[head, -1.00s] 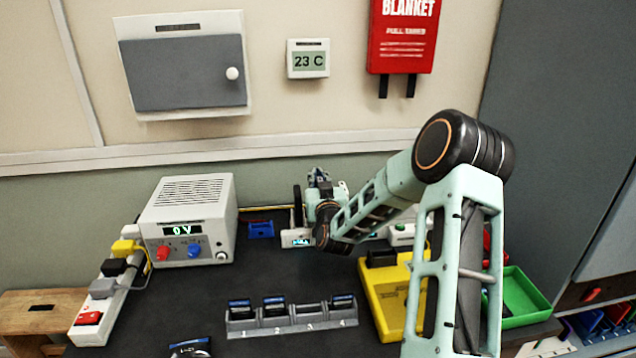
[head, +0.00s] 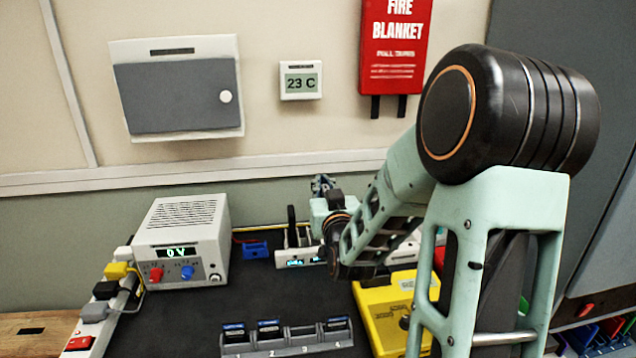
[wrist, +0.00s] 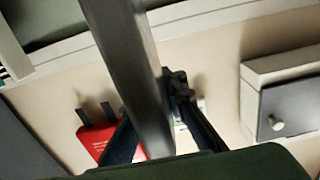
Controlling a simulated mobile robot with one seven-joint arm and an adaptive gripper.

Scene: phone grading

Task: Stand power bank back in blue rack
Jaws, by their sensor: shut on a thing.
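My gripper (head: 322,185) is raised above the back of the bench, in front of the wall, small and partly hidden by my arm in the head view. In the wrist view my gripper (wrist: 165,100) is shut on a long grey slab (wrist: 150,70), which seems to be the power bank. The slab runs up out of the picture, and its lower end is hidden behind the gripper body. A small blue holder (head: 255,249), which may be the blue rack, sits at the back of the bench, left of and below the gripper. Its slot is too small to make out.
A white unit (head: 298,259) with blue displays and dark upright parts stands beside the blue holder. A power supply (head: 181,242) and power strip (head: 95,310) are left. A grey numbered rack (head: 290,346) is in front, a yellow tray (head: 385,318) right. Dark bench between is clear.

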